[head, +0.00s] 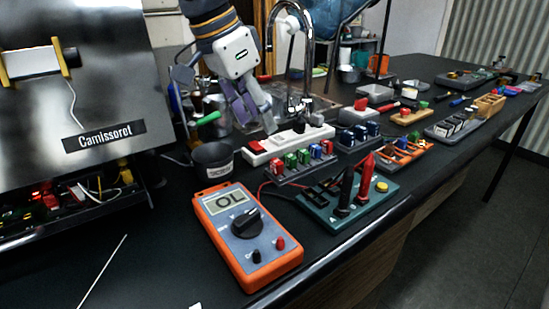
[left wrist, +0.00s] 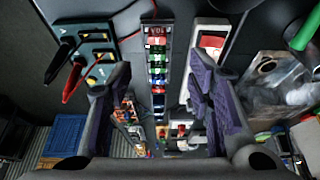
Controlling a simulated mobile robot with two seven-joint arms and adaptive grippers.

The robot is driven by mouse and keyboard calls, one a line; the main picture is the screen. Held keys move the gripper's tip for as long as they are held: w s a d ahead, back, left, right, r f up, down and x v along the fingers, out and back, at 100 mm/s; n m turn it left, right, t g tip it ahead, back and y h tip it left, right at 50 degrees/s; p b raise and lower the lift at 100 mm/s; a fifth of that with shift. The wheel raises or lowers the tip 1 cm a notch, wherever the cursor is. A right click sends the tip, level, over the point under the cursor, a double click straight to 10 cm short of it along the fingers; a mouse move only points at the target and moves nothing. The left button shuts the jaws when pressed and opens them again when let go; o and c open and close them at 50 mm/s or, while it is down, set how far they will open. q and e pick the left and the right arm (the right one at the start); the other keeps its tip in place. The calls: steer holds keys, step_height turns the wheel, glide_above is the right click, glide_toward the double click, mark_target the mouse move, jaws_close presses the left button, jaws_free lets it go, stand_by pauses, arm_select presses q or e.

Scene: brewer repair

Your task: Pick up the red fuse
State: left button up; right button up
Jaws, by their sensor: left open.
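A dark fuse rack (head: 290,174) on the bench holds a row of small coloured fuses. A red fuse (head: 276,165) stands at its near left end, with green and blue ones beside it and another red fuse (head: 327,147) at the far right end. My left gripper (head: 256,122) is open and empty, above and behind the rack. In the left wrist view the fuse row (left wrist: 157,58) runs between my open fingers (left wrist: 160,66), below them; nothing is held. My right gripper is not in view.
An orange multimeter (head: 246,238) reading OL stands in front. A green test block (head: 350,200) with black and red probes is right of it. A white power strip (head: 288,143) lies behind the rack, with a dark cup (head: 213,160) to its left. More racks crowd the right.

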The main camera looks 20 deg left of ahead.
arm_select(q)
glide_above(276, 161)
steer(key=s+a, duration=0.1)
steer(key=s, duration=0.1)
step_height(276, 161, down, 5)
steer(key=x, duration=0.5)
steer(key=shift+w+a+f+b, duration=0.1)
steer(key=shift+a+f+b, duration=0.1)
steer(key=shift+f+b, duration=0.15)
steer(key=shift+r, duration=0.2)
steer(key=shift+c, duration=0.6)
steer(key=c, duration=0.8)
